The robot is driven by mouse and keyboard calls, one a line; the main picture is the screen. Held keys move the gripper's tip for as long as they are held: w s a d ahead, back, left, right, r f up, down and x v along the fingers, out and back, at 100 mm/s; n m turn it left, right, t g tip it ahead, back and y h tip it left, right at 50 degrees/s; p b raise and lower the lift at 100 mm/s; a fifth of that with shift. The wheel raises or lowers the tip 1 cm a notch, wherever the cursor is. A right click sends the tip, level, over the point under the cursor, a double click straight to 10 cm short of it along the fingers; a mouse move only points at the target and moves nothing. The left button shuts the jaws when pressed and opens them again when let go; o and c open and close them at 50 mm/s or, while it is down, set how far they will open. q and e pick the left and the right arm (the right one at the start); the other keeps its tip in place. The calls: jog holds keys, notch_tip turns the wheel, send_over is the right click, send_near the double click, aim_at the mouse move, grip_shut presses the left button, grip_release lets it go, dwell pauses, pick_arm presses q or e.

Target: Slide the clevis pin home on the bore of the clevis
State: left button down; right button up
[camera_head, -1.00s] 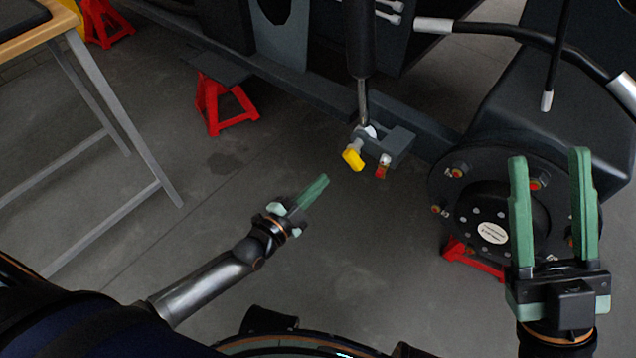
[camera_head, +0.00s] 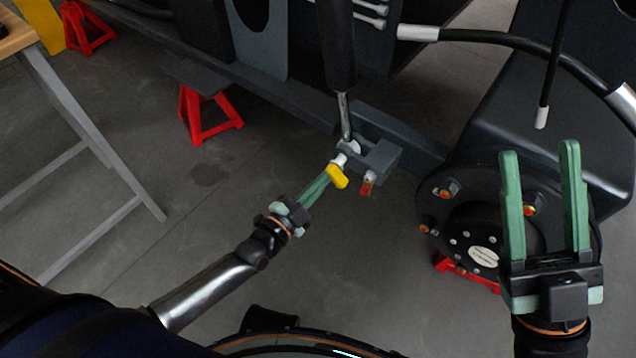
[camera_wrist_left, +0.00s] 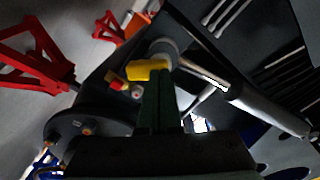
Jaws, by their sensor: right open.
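The clevis (camera_head: 382,158) is a grey block at the lower end of a cylinder rod in the head view. The clevis pin has a yellow handle (camera_head: 337,176) and a pale shank, part of which shows between handle and clevis. The handle also appears in the left wrist view (camera_wrist_left: 147,70). My left gripper (camera_head: 326,180) has its green fingertips at the handle, with the fingers close together. I cannot tell whether they touch or grip it. The bore is hidden. My right gripper (camera_head: 535,150) is open and empty, in front of the wheel hub.
A small red-tipped fitting (camera_head: 368,184) hangs under the clevis. The round hub (camera_head: 485,225) stands to the right. A red jack stand (camera_head: 208,115) and a workbench (camera_head: 75,100) are at left. The floor between is clear.

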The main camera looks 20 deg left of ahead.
pick_arm(q)
jog(key=shift+p+v, duration=0.85)
jog(key=shift+p, duration=0.1)
dwell(0.4)
dwell(0.6)
